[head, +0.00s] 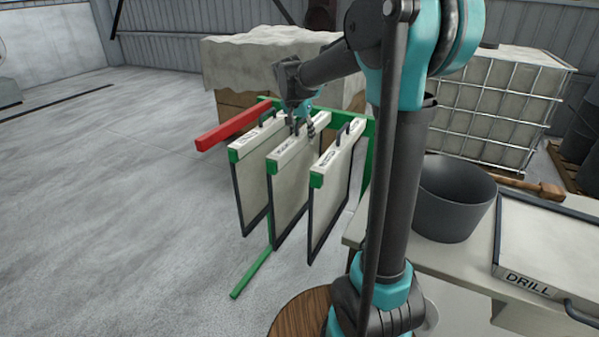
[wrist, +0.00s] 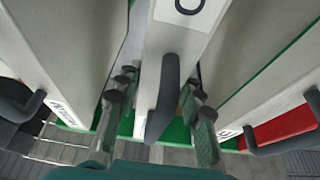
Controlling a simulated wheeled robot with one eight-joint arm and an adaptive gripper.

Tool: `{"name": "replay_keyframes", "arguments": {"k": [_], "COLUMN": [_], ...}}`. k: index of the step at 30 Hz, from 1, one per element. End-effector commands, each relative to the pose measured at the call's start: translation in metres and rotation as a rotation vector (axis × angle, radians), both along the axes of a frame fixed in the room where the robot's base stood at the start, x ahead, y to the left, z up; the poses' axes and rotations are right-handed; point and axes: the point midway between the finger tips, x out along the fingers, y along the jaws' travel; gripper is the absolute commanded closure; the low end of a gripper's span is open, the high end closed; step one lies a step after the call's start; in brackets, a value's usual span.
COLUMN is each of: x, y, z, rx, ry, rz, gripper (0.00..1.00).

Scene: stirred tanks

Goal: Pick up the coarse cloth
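Three pale cloth panels in frames with white top bars, green ends and dark handles hang side by side on a green rack. They are the left panel (head: 255,180), the middle panel (head: 290,190) and the right panel (head: 332,195). Their labels are too small or cut off to read, so I cannot tell which is the coarse cloth. My gripper (head: 302,128) is over the middle panel's top bar. In the wrist view my open gripper (wrist: 155,120) has one finger on each side of the middle panel's dark handle (wrist: 165,95), with gaps beside it.
The green rack (head: 368,140) has a red bar (head: 232,131) at its left. A table at right holds a grey bucket (head: 453,200), a wooden mallet (head: 530,186) and a frame labelled DRILL (head: 550,240). A covered crate (head: 235,70) stands behind. The floor at left is clear.

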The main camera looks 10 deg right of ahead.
Motion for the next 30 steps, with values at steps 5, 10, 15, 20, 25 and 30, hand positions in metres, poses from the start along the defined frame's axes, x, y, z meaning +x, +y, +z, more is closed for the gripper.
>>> {"name": "replay_keyframes", "arguments": {"k": [5,10,15,20,25,30], "x": [0.0,0.0,0.0,0.0,0.0,0.0], "y": [0.0,0.0,0.0,0.0,0.0,0.0], "z": [0.0,0.0,0.0,0.001,0.005,0.017], "rx": [0.0,0.0,0.0,0.0,0.0,0.0], "ry": [0.0,0.0,0.0,0.0,0.0,0.0], "rz": [0.0,0.0,0.0,0.0,0.0,0.0], "gripper": [0.88,1.0,1.0,1.0,1.0,1.0]}}
